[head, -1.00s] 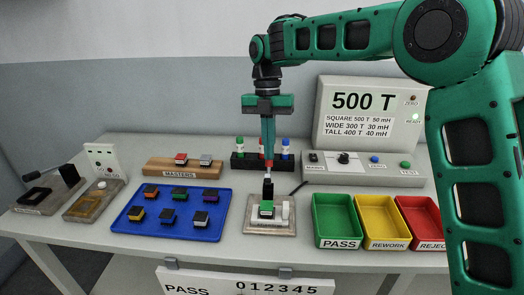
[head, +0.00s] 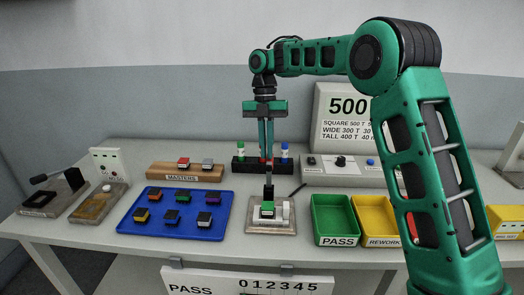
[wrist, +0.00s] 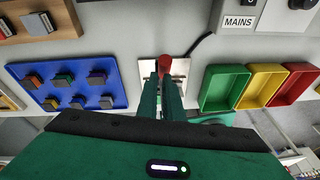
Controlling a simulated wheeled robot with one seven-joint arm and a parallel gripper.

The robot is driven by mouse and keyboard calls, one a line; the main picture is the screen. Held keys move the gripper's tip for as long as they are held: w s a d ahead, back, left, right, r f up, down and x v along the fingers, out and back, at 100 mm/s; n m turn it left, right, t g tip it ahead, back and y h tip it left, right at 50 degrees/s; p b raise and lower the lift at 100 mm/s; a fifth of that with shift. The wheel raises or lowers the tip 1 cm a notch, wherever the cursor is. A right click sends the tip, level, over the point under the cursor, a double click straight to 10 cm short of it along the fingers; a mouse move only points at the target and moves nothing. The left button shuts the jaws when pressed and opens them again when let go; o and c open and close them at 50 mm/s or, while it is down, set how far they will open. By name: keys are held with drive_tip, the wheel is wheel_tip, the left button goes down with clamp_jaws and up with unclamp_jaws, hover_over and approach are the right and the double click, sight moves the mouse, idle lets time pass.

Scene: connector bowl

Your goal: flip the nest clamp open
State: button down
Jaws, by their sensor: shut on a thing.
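The nest (head: 270,228) is a small pale block at the table front, with a green-topped part (head: 268,208) on it and a white piece beside the part. The clamp lever (head: 268,190) stands upright and dark behind the part. My gripper (head: 267,158) points straight down over it, with its fingertips at the lever's top. In the wrist view, the lever's red knob (wrist: 166,64) shows at my fingertips (wrist: 165,80), and my fingers are shut on the lever. My fingers hide much of the nest in that view.
A blue tray (head: 149,222) of several parts lies left of the nest. Green (head: 317,207) and yellow (head: 362,208) bins stand close on the right. A marker rack (head: 244,167) stands behind. My arm covers the red bin and part of the display.

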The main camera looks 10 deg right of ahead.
drive_tip(key=shift+w+d+f, duration=0.2)
drive_tip(key=shift+d+f, duration=0.1)
drive_tip(key=shift+d, duration=0.25)
drive_tip(key=shift+r, duration=0.15)
drive_tip(key=shift+a+r, duration=0.2)
drive_tip(key=shift+r, duration=0.15)
drive_tip(key=w+v, duration=0.1)
drive_tip(key=v, duration=1)
drive_tip(key=shift+w+a+f, duration=0.25)
drive_tip(key=shift+w+a, duration=0.1)
drive_tip(key=shift+w, duration=0.05)
